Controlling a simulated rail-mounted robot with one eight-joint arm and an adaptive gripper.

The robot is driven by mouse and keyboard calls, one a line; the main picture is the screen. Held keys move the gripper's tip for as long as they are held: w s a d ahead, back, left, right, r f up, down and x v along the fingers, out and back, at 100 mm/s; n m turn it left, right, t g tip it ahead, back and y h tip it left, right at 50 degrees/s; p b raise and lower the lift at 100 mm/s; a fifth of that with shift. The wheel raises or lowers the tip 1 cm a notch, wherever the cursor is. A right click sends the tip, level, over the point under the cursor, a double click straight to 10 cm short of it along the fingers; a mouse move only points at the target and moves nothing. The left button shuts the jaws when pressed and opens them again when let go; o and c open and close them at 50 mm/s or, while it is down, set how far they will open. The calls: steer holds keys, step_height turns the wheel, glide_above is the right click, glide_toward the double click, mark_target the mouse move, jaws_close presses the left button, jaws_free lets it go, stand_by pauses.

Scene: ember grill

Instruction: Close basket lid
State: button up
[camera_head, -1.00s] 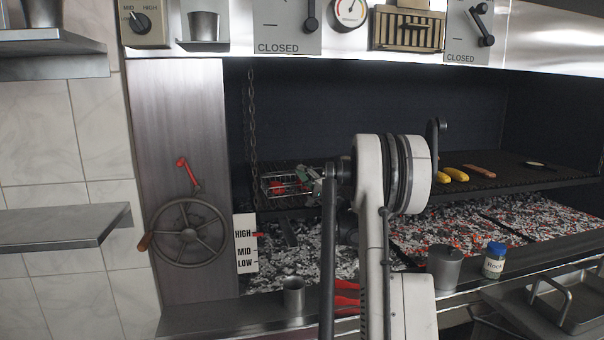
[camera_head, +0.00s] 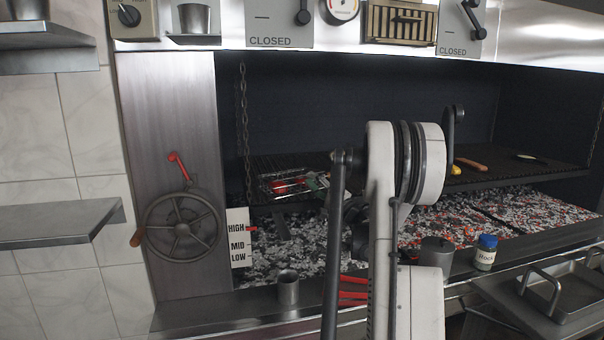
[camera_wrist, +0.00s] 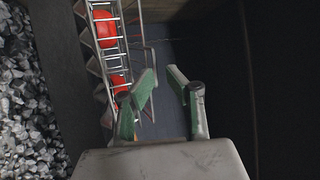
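The wire basket (camera_head: 285,183) lies on the grate at the left in the head view, with red food inside. In the wrist view the basket (camera_wrist: 92,40) runs along the left, with its bars across the red pieces. A thin wire frame sticks out on its right side, close to my left finger. Whether this is the lid, and how far it stands open, I cannot tell. My gripper (camera_wrist: 161,70) has green-padded fingers, partly open with a narrow gap and nothing visible between them. In the head view it is at the basket's right end, partly hidden by my arm.
The dark grate (camera_head: 490,172) holds yellow and orange food at the right. Glowing coals (camera_head: 470,210) lie below. A crank wheel (camera_head: 182,228) is at the left. A metal cup (camera_head: 288,288), a lidded pot (camera_head: 436,252) and a jar (camera_head: 485,252) stand on the front ledge.

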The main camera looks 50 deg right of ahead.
steer(key=v, duration=0.3)
steer(key=shift+s+f, duration=0.1)
stand_by(0.6)
